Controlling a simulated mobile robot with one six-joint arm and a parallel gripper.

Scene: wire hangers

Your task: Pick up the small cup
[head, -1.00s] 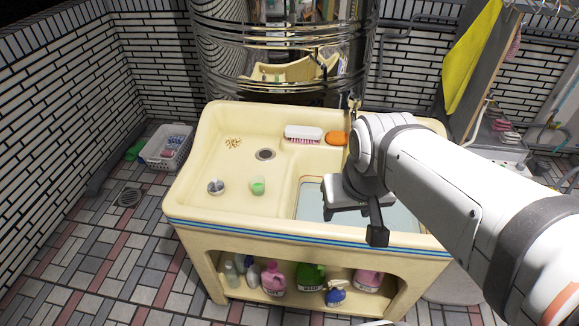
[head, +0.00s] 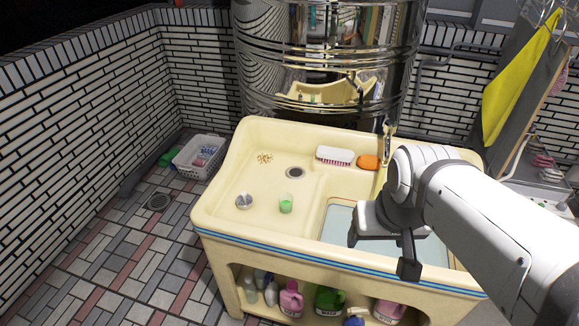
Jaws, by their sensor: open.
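A small green and white cup (head: 286,204) stands on the left shelf of the cream sink unit (head: 215,212). A small round silver metal thing (head: 244,201) sits just left of it. I cannot tell which of the two is the small cup. My gripper (head: 380,252) is over the basin on the right, to the right of both things and apart from them. It is open, and nothing shows between its fingers.
A white brush (head: 335,155) and an orange sponge (head: 368,162) lie at the sink's back edge, near the drain (head: 294,173). Small tan pieces (head: 265,158) lie at the back left. Several bottles (head: 330,299) stand below. A white basket (head: 198,156) is on the floor.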

